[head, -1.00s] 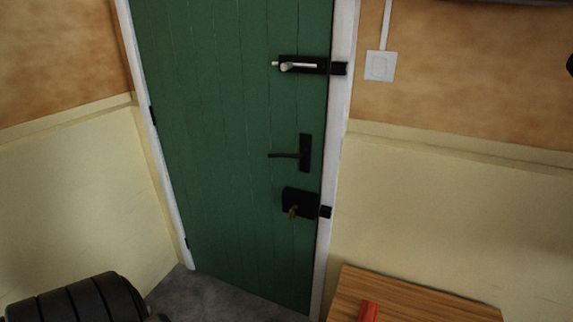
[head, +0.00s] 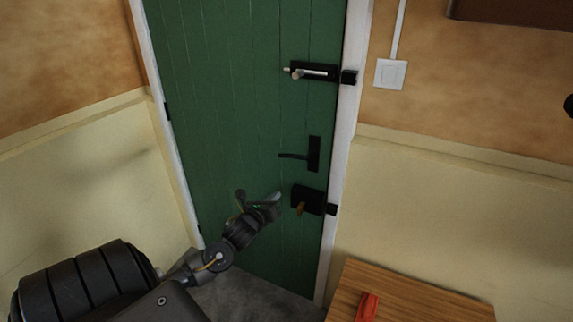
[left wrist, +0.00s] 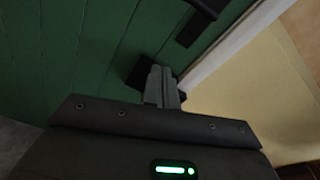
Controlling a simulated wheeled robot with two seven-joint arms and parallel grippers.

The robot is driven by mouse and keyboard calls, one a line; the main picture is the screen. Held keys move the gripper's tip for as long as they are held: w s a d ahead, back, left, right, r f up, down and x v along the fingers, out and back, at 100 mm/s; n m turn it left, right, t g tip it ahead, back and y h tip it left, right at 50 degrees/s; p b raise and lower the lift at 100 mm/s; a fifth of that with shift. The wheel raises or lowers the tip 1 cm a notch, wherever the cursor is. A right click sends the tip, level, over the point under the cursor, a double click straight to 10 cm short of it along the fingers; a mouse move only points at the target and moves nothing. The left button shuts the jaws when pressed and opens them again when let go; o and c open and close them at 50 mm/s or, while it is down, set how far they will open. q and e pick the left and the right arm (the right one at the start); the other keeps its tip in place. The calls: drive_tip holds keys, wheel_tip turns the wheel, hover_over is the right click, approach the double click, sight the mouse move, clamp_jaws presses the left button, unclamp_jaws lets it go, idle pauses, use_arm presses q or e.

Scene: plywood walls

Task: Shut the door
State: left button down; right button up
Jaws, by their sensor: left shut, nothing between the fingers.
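The green plank door (head: 225,110) stands in its white frame and looks flush with it, with no clear gap on the latch side. It has a black lever handle (head: 314,154) and a black lock box (head: 308,200) with a brass-coloured key below. My left gripper (head: 274,200) is shut and empty, in front of the door just left of the lock box. In the left wrist view its closed fingers (left wrist: 162,82) overlap the lock box (left wrist: 128,70); I cannot tell whether they touch it. My right gripper is not in view.
A black bolt with a light rod (head: 314,72) sits high on the door. A wooden table (head: 405,296) with a red object (head: 367,306) stands at the lower right. A white switch (head: 390,74) is on the right wall. Grey floor shows below the door.

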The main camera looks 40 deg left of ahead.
use_arm(q)
drive_tip(key=w+a+r+p, duration=0.4)
drive_tip(key=w+r, duration=0.1)
drive_tip(key=w, duration=0.5)
drive_tip(key=shift+w+m+t+p, duration=0.3)
drive_tip(key=shift+w+m, duration=0.05)
drive_tip(key=shift+m, duration=0.05)
drive_tip(key=shift+s+a+r+m, duration=0.15)
drive_tip(key=shift+r+m, duration=0.15)
drive_tip(key=shift+r, duration=0.15)
drive_tip(key=shift+a+r+m, duration=0.15)
drive_tip(key=shift+r+m, duration=0.15)
drive_tip(key=shift+r, duration=0.1)
